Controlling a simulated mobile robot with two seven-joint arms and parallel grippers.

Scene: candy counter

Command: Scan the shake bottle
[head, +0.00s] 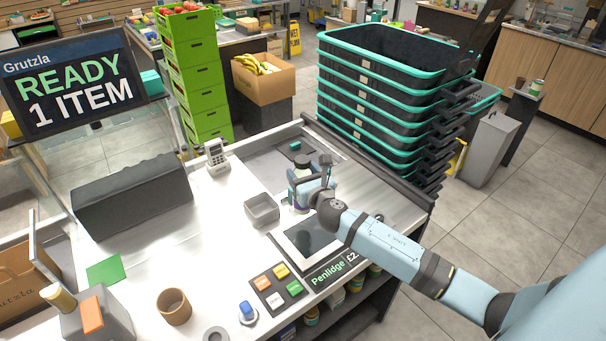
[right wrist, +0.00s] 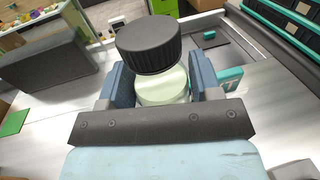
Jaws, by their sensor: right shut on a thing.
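The shake bottle (head: 295,190) is pale with a dark cap, near the middle of the head view. My right gripper (head: 311,187) is shut around it. In the right wrist view the black ribbed cap (right wrist: 148,45) and pale green neck (right wrist: 163,90) show between the two blue fingers. The bottle looks roughly upright, just behind the dark scanner glass (head: 308,238); I cannot tell whether it touches the counter. The screen (head: 72,83) reads "READY 1 ITEM". My left gripper is out of view.
A small grey bin (head: 262,209) stands just left of the bottle. A keypad (head: 279,287) with coloured keys and a brown cup (head: 174,306) are nearer the front. Stacked black baskets (head: 385,110) rise behind the counter.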

